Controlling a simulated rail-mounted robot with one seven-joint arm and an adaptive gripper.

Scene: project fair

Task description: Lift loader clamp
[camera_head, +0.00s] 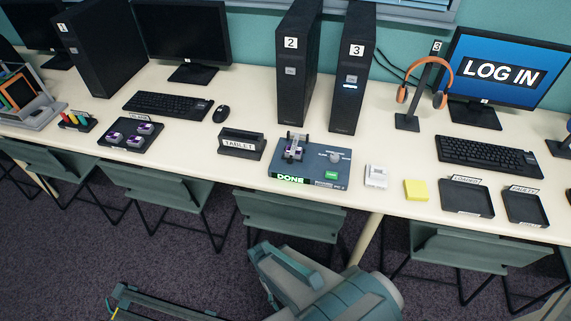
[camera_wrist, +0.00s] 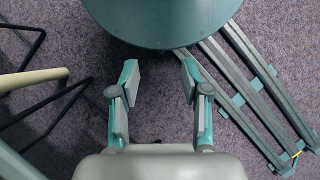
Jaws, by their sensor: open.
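The loader (camera_head: 312,168) is a blue-grey box on the table's front edge in the head view. It has a lit green DONE display, a green button and a round knob. The metal clamp (camera_head: 296,142) is on the loader's left part, over a small purple-and-white piece. I cannot tell whether it presses on that piece. My gripper (camera_wrist: 158,80) is open and empty in the wrist view, over the carpet. The loader and clamp are not in the wrist view. My arm shows at the bottom of the head view, in front of the table and apart from the loader.
Black computer towers 2 (camera_head: 297,65) and 3 (camera_head: 353,75) stand behind. Green chairs (camera_head: 290,213) line the front. Trays (camera_head: 466,198) lie right.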

